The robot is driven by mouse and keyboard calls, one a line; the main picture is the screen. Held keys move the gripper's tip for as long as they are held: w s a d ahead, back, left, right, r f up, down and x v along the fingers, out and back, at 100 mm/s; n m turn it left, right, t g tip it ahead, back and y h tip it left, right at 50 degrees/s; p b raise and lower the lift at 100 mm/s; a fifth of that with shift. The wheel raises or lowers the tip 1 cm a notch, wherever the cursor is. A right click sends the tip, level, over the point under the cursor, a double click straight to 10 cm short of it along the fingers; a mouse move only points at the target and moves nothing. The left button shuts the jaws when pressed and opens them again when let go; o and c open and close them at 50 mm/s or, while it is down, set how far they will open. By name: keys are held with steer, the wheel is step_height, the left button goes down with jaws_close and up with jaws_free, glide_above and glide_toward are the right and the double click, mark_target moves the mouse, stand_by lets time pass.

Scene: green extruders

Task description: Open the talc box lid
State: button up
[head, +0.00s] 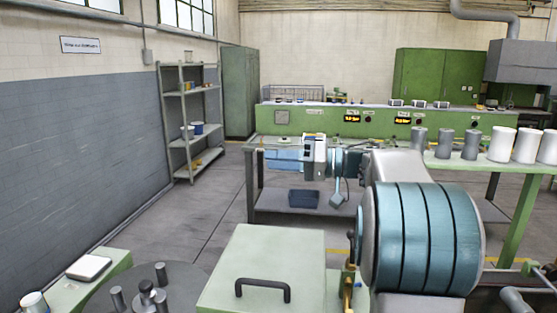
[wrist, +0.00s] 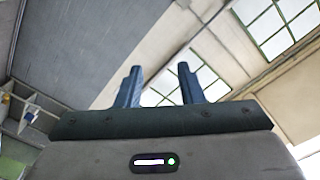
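The talc box is the pale green box (head: 306,278) at the bottom middle of the head view. Its flat lid (head: 275,250) carries a dark bar handle (head: 262,285) near the front edge. The lid lies flat, and the inside of the box is hidden. My gripper (head: 270,160) is in the air beyond and above the box, with its fingers pointing left. In the wrist view my gripper (wrist: 159,70) has its two blue fingers apart with nothing between them. It is clear of the handle.
A round grey plate (head: 185,285) with dark cylinders stands left of the box. A white-topped scale (head: 89,268) is farther left. A green bench with a control panel (head: 320,120) stands behind my arm. Grey and white cylinders (head: 503,144) are at the right. Floor left of the bench is open.

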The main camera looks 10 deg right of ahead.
steer(key=shift+a, duration=0.1)
jaws_close()
stand_by(1.3)
jaws_free()
steer(key=b+v, duration=0.1)
steer(key=v, duration=1.3)
steer(key=shift+w, duration=0.1)
